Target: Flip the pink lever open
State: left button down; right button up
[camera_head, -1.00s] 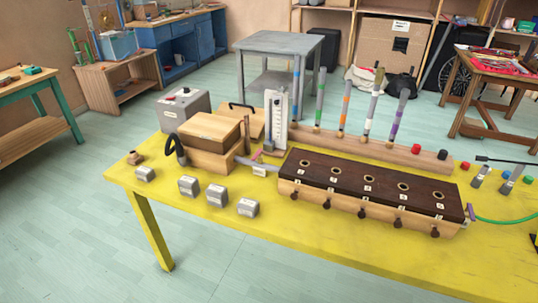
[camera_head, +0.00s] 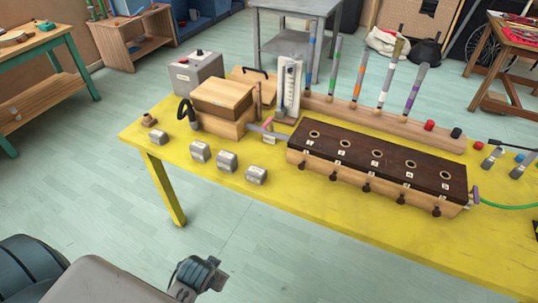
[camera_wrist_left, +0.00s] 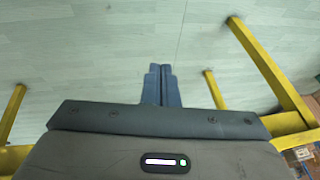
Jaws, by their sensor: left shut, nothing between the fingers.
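A small pink lever (camera_head: 267,124) stands on the yellow table, by the grey pipe between the wooden bellows box (camera_head: 222,112) and the long dark-topped wooden chest (camera_head: 375,165). It is small in the head view, and I cannot tell its exact angle. My left arm comes in at the bottom left of the head view, with its end (camera_head: 198,276) in front of the table and well away from the lever. In the left wrist view my left gripper (camera_wrist_left: 162,70) is shut and empty, with bare floor beyond the fingers. My right gripper is not in view.
The yellow table (camera_head: 330,222) has a clear front strip. Several grey blocks (camera_head: 228,162) lie at its left. A white gauge (camera_head: 288,88) stands behind the lever, and a rack of coloured tubes (camera_head: 385,122) is behind the chest. Yellow table legs (camera_wrist_left: 262,60) show in the wrist view.

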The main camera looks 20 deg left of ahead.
pick_arm(q)
jog(key=w+a+r+m+t+y+p, duration=0.1)
jog(key=w+a+r+m+t+y, duration=0.15)
jog(key=w+r, duration=0.55)
jog(key=w+a+r+m+t+y, duration=0.15)
jog(key=w+r+t, duration=0.3)
jog(key=w, duration=0.45)
jog(key=w+d+r+m+t, duration=0.1)
jog(key=w, duration=0.2)
jog(key=w+d+r+m+t, duration=0.1)
jog(key=w+m, duration=0.1)
jog(key=w, duration=0.2)
jog(key=w+d+r+m+t, duration=0.1)
jog(key=w+r+t, duration=0.1)
jog(key=w, duration=0.2)
jog(key=shift+d+m+y, duration=0.15)
jog(key=shift+m+y, duration=0.25)
jog(key=w+d+r+m+t+h, duration=0.1)
jog(key=w+d+m+t+h, duration=0.1)
jog(key=w+d+m, duration=0.3)
jog(key=shift+w+d+r+m+t+h, duration=0.15)
jog(key=shift+w+d+m+t+h, duration=0.2)
jog(key=shift+w+h, duration=0.35)
jog(key=shift+w+d+r, duration=0.1)
jog(key=shift+w, duration=0.05)
